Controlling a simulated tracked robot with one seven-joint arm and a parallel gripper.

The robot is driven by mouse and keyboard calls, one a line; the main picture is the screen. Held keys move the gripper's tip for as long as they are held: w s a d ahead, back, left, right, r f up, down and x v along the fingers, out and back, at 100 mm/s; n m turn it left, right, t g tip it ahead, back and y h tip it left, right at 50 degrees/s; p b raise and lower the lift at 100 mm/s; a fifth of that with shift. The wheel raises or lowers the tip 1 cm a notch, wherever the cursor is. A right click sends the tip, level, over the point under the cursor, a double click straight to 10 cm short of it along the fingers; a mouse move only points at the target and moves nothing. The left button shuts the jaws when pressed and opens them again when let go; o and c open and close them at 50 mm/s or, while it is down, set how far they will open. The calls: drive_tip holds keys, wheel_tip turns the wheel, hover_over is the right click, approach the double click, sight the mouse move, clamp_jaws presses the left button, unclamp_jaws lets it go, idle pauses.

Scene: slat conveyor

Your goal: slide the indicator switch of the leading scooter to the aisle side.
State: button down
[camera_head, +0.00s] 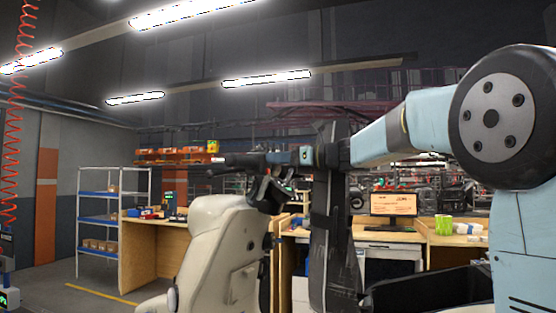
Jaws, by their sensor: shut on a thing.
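The leading scooter (215,250) has a cream front body and stands in the lower middle, its dark handlebar (240,162) and dash at the top. My light blue arm comes in from the right and reaches the handlebar. My gripper (287,158) is at the inner part of the bar, shut on a small part there. The indicator switch itself is too small and dark to make out, and the jaws partly hide that spot. Which side its slider stands on cannot be seen.
A dark upright post (334,240) stands right of the scooter. A red coiled hose (14,110) hangs at far left. Floor at lower left is clear.

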drive_tip(key=shift+s, duration=0.1)
drive_tip(key=shift+s+a, duration=0.25)
drive_tip(key=shift+s, duration=0.25)
drive_tip(key=c, duration=1.1)
unclamp_jaws()
drive_tip(key=shift+d, duration=0.1)
drive_tip(key=v, duration=1.3)
drive_tip(key=shift+s+d, duration=0.1)
drive_tip(key=shift+d, duration=0.2)
